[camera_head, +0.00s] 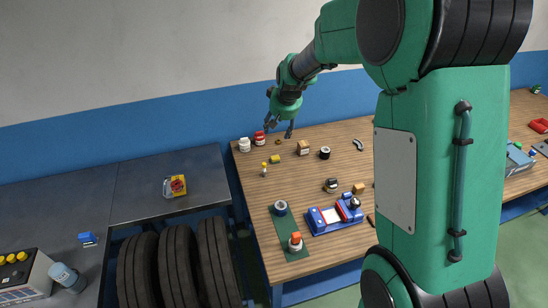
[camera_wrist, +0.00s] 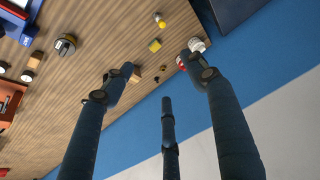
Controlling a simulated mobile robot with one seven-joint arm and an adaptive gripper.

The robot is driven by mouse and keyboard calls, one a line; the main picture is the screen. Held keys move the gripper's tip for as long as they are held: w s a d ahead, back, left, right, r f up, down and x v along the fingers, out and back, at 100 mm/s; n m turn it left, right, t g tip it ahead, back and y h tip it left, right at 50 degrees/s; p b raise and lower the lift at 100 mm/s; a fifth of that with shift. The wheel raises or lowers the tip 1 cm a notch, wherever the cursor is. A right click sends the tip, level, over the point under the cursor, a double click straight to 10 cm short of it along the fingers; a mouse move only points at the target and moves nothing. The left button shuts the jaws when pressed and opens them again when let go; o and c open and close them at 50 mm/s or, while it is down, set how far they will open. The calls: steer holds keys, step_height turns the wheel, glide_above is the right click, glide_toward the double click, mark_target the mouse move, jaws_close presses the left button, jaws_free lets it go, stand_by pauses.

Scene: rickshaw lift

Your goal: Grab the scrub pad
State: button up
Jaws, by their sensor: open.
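A small yellow block, which looks like the scrub pad (camera_head: 275,158), lies on the wooden table near its back left. It also shows in the wrist view (camera_wrist: 155,46), beyond the fingertips and between them. I cannot make out its texture. My gripper (camera_head: 279,130) is open and empty, with its dark fingers spread, above the back edge of the table. In the wrist view my gripper (camera_wrist: 160,72) shows three fingers apart, touching nothing that I can tell.
Red and white jars (camera_head: 260,139) (camera_head: 244,145) stand left of the yellow block. A small yellow-topped figure or bottle (camera_head: 264,169) stands in front of it. A brown box (camera_head: 303,148) and a black roll (camera_head: 325,153) are to its right. The blue wall (camera_head: 150,140) is close behind.

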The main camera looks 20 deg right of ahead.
steer(key=w+d+f+p, duration=0.1)
steer(key=w+d+f, duration=0.1)
steer(key=w+f, duration=0.4)
steer(key=w+d+f+p, duration=0.1)
steer(key=w+f, duration=0.5)
steer(key=f, duration=0.7)
steer(key=shift+w+d+f, duration=0.15)
steer(key=shift+d+f, duration=0.15)
steer(key=shift+d, duration=0.45)
steer(key=shift+f, duration=0.1)
glide_above(275, 157)
steer(key=s, duration=0.3)
steer(key=shift+w+f, duration=0.1)
steer(key=shift+f, duration=3.8)
steer(key=shift+x, duration=2.55)
steer(key=shift+d, duration=0.1)
steer(key=c, duration=1.1)
